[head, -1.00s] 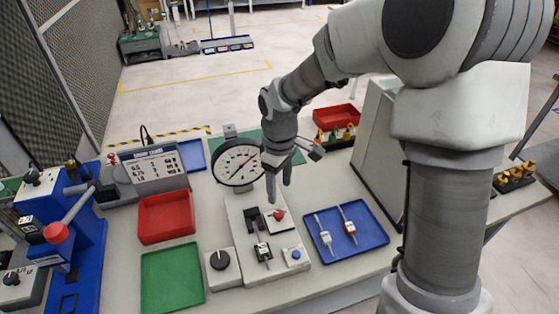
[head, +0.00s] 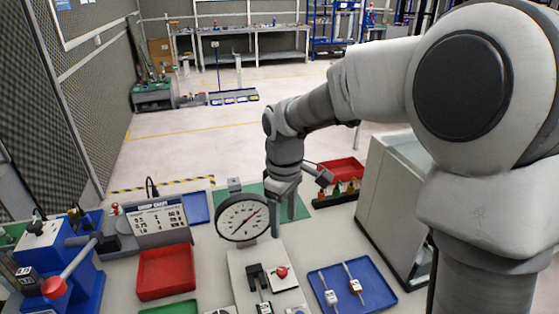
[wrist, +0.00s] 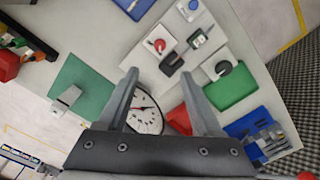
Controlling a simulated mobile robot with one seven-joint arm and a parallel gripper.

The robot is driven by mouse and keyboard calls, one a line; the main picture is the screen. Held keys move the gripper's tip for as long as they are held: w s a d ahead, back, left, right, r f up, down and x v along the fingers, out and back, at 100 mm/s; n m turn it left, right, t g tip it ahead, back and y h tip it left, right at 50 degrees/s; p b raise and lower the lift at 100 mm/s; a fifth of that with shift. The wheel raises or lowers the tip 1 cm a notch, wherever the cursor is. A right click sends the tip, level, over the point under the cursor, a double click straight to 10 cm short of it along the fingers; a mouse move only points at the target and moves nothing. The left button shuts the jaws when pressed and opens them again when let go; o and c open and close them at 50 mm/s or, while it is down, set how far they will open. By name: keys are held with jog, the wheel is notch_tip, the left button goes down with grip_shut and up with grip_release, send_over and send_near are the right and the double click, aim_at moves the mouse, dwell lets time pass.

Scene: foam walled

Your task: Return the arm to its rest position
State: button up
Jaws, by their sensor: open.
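My gripper (head: 283,212) points down above the table, just right of the round dial gauge (head: 242,218) in the head view. In the wrist view my gripper (wrist: 166,100) has its two fingers spread apart with nothing between them. The dial gauge (wrist: 145,112) lies beyond the fingers there, partly hidden by them. My arm reaches in from the right of the head view, bent at the elbow.
A red tray (head: 164,271) and a chart board (head: 157,220) stand left of the gauge. A blue tray (head: 377,294) with two small tools lies to the right. A grey cabinet (head: 385,200) stands close right of my gripper. Foam walls rise at left.

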jog(key=s+d+r+m+t, duration=0.2)
jog(key=s+d+r+m, duration=0.3)
jog(key=s, duration=0.4)
jog(key=s+d+r+m+t, duration=0.3)
jog(key=s+d+r+m, duration=0.2)
jog(key=s, duration=0.4)
jog(key=shift+s+d+r+m+t, duration=0.15)
jog(key=shift+s+d+m+t, duration=0.3)
jog(key=shift+d, duration=0.55)
jog(key=shift+w+a, duration=0.15)
